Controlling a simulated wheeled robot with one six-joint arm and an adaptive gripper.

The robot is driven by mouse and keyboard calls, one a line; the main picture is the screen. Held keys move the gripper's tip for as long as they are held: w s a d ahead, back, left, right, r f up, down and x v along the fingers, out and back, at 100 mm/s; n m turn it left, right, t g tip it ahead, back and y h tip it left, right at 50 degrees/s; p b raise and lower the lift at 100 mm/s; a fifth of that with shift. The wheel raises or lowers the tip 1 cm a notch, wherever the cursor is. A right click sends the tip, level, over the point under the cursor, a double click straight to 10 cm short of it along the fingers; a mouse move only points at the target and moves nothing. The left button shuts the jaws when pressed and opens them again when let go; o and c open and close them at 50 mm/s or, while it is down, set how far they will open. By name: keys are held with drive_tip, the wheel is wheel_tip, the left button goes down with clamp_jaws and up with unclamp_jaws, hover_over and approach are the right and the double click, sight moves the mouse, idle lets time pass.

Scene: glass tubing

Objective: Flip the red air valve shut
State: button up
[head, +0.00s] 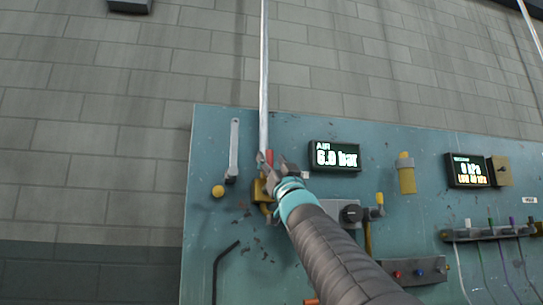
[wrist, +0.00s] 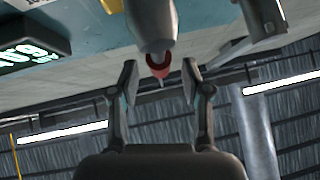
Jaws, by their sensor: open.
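The red air valve handle (head: 269,157) stands upright above a brass valve body (head: 261,190) on the teal panel, left of the AIR display. My gripper (head: 274,168) is open at the handle and hides part of it and of the valve. In the wrist view the open fingers (wrist: 160,82) stand apart. A red part (wrist: 158,68) shows between the fingertips, below the end of a grey rounded piece. I cannot tell whether a finger touches the red part.
The AIR display (head: 335,157) reads 6.0 bar. A vertical pipe (head: 264,80) rises above the valve. A black hooked rod (head: 222,262) hangs lower left. A grey fitting (head: 351,214) is on the right.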

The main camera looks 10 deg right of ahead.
drive_tip(key=shift+w+r, duration=0.2)
clamp_jaws()
